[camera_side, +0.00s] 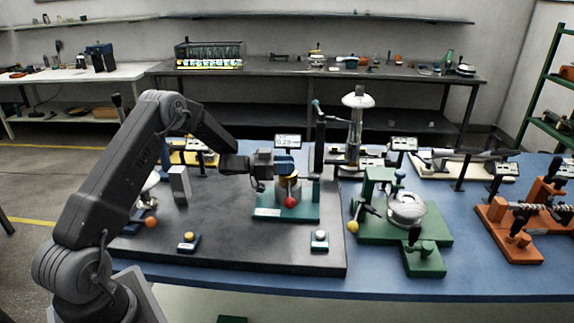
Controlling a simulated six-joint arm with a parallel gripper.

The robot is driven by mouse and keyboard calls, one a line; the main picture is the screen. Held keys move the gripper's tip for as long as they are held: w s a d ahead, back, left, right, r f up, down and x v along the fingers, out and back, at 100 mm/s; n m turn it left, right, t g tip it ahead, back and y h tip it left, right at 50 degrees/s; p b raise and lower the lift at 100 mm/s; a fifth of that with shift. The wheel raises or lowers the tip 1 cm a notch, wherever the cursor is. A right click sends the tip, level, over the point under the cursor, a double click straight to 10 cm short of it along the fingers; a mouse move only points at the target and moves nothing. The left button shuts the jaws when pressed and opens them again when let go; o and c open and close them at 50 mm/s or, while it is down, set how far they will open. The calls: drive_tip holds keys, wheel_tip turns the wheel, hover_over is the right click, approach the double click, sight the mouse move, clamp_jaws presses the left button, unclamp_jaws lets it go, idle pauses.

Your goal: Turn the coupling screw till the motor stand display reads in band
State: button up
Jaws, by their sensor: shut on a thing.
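The motor stand has a teal base (268,212) on the dark mat. On it stand a grey cylinder (284,192) with a yellowish band, a red ball knob (291,202) and a blue upper part (285,162). Its small display (287,141) stands behind and above; its digits are too small to read surely. My gripper (270,169) reaches in from the left at the height of the blue part. It is shut on a small part at the stand's upper left, which I take as the coupling screw; the fingers hide most of it.
A pale block (179,184) stands left of the stand. A green fixture (405,212) and an orange fixture (520,220) stand to the right. The mat's front middle is clear.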

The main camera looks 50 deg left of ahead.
drive_tip(key=shift+m+g+h, duration=0.6)
drive_tip(key=shift+h, duration=0.2)
drive_tip(key=shift+r, duration=0.1)
drive_tip(key=o, duration=0.9)
drive_tip(key=v, duration=0.7)
drive_tip(key=shift+s+a, duration=0.1)
drive_tip(key=shift+a, duration=0.2)
